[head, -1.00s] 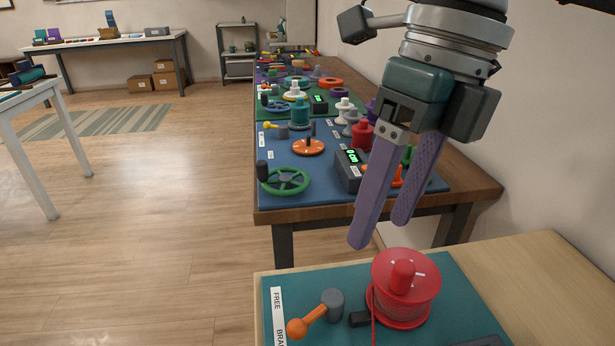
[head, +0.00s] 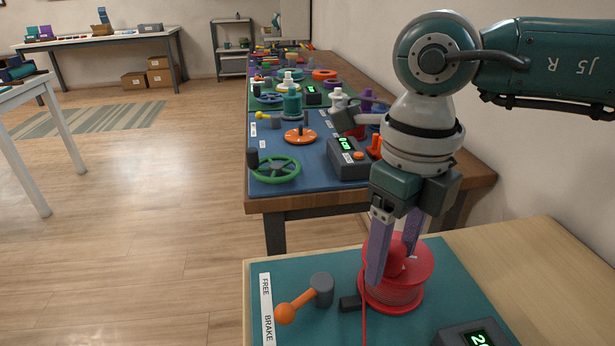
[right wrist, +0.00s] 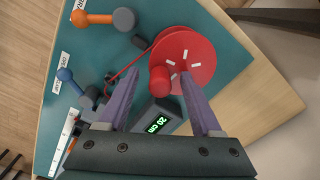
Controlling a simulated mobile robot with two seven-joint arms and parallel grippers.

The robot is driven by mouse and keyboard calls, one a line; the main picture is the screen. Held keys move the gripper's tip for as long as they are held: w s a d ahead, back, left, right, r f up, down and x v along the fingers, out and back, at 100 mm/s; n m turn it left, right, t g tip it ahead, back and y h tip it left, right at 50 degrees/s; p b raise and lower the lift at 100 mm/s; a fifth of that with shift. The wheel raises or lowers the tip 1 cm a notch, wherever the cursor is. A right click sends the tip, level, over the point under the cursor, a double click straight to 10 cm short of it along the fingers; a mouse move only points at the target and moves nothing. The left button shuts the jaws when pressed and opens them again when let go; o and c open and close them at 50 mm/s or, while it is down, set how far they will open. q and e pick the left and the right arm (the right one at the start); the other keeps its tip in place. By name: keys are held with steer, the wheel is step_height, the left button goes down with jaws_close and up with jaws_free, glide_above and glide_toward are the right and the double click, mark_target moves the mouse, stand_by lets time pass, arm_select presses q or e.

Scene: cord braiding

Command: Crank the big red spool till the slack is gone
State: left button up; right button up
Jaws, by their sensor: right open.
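The big red spool (head: 398,297) sits on the teal board of the near table; it also shows in the right wrist view (right wrist: 200,52). A red crank knob (right wrist: 160,80) stands off-centre on its top disc. A red cord (head: 364,318) runs from the spool towards the near edge. My right gripper (head: 392,265) is open and points down over the spool. In the right wrist view its fingers (right wrist: 158,84) lie either side of the knob; I cannot tell whether they touch it. My left gripper is not in view.
An orange-handled lever (head: 302,299) stands left of the spool beside a FREE/BRAKE label (head: 266,308). A display (right wrist: 157,122) reads 20 cm. A blue-handled lever (right wrist: 69,80) shows in the right wrist view. Behind, a long table (head: 320,199) holds other spools and wheels.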

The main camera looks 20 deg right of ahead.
steer(key=shift+c, duration=0.3)
jaws_close()
stand_by(0.7)
